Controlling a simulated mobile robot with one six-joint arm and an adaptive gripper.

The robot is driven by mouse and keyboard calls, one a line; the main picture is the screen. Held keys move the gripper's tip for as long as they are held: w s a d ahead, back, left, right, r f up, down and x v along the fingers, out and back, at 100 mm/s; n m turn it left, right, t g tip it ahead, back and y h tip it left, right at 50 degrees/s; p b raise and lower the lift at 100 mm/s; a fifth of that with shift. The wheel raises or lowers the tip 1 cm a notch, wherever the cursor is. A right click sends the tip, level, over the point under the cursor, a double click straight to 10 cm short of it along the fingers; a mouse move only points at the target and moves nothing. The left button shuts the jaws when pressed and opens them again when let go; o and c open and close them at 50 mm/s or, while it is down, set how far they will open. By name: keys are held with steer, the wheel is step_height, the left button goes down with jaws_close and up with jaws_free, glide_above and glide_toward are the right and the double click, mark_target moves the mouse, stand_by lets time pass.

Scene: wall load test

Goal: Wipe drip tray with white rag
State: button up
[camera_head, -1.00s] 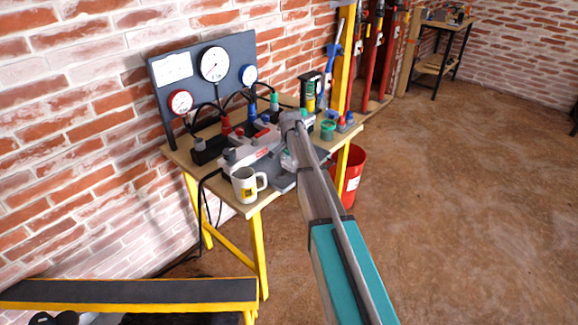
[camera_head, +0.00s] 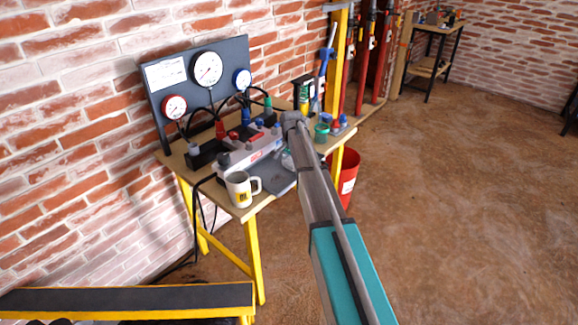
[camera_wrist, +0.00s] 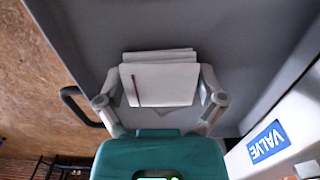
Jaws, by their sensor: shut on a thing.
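My gripper (camera_wrist: 160,88) is shut on the folded white rag (camera_wrist: 158,72), which sits between its fingers in the wrist view. The grey drip tray (camera_wrist: 85,28) fills the surface under the rag, and its dark handle shows at the left. I cannot tell whether the rag touches the tray. In the head view the tray (camera_head: 277,181) lies at the front of the workbench, partly covered by my arm. My gripper (camera_head: 287,160) is mostly hidden there behind my arm, and the rag cannot be made out.
A white valve block (camera_wrist: 262,145) stands close to my gripper's right in the wrist view. A mug (camera_head: 239,190) stands on the bench (camera_head: 205,182) left of the tray. A gauge panel (camera_head: 200,85) is behind. A red bucket (camera_head: 350,170) stands right of the bench.

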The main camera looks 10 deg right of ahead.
mark_target(284, 172)
steer(key=shift+w+d, duration=0.15)
steer(key=shift+w+d, duration=0.6)
steer(key=shift+d, duration=0.2)
steer(key=shift+w+d, duration=0.55)
steer(key=shift+d, duration=0.2)
steer(key=shift+s+a, duration=0.15)
steer(key=shift+s, duration=0.05)
steer(key=shift+s+a, duration=0.55)
steer(key=shift+a, duration=0.25)
steer(key=shift+s+a, duration=0.5)
steer(key=shift+a, duration=0.25)
steer(key=shift+s+a+f, duration=0.1)
steer(key=shift+s+a, duration=0.55)
steer(key=shift+a, duration=0.15)
steer(key=shift+s+a, duration=0.6)
steer(key=shift+a, duration=0.2)
steer(key=shift+a, duration=0.1)
